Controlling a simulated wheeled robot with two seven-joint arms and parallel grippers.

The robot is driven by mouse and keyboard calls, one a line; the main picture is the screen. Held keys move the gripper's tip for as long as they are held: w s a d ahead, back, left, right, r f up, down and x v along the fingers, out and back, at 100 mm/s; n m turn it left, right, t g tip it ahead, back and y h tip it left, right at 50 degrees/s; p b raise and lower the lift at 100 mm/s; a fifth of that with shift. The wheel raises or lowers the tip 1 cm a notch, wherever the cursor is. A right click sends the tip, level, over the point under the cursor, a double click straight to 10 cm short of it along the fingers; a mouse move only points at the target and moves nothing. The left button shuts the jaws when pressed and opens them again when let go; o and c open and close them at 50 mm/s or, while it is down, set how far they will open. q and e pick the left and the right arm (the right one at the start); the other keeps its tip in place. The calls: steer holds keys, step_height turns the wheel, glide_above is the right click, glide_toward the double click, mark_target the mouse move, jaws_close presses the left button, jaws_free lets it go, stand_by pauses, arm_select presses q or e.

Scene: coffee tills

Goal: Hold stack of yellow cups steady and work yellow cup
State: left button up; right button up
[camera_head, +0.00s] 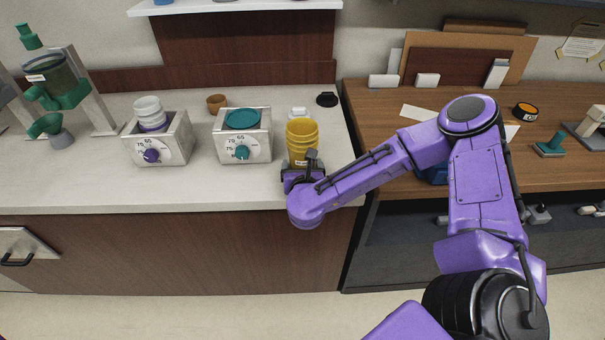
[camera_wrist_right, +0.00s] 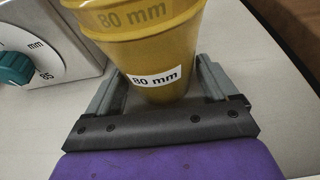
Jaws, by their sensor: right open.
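A stack of yellow cups (camera_head: 302,133) stands upright on the pale counter, right of the dispenser with the teal dial. In the right wrist view the stack (camera_wrist_right: 158,50) has "80 mm" labels, and its top is out of that view. My right gripper (camera_head: 303,164) is low at the front of the stack. Its jaws (camera_wrist_right: 155,90) are open, with one grey finger on each side of the lowest visible cup. I cannot tell whether either finger touches it. My left gripper is not in view.
Left of the stack stand a teal-dial box (camera_head: 242,148) and a purple-dial box with white cups (camera_head: 148,112). A small brown cup (camera_head: 217,103) and a black lid (camera_head: 327,99) lie behind. A wooden counter (camera_head: 375,130) adjoins on the right.

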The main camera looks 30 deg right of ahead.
steer(key=shift+s+r, duration=0.1)
steer(key=c, duration=0.5)
steer(key=shift+o, duration=0.3)
steer(key=c, duration=0.9)
steer(key=o, duration=1.6)
steer(key=shift+c, duration=0.2)
steer(key=c, duration=1.4)
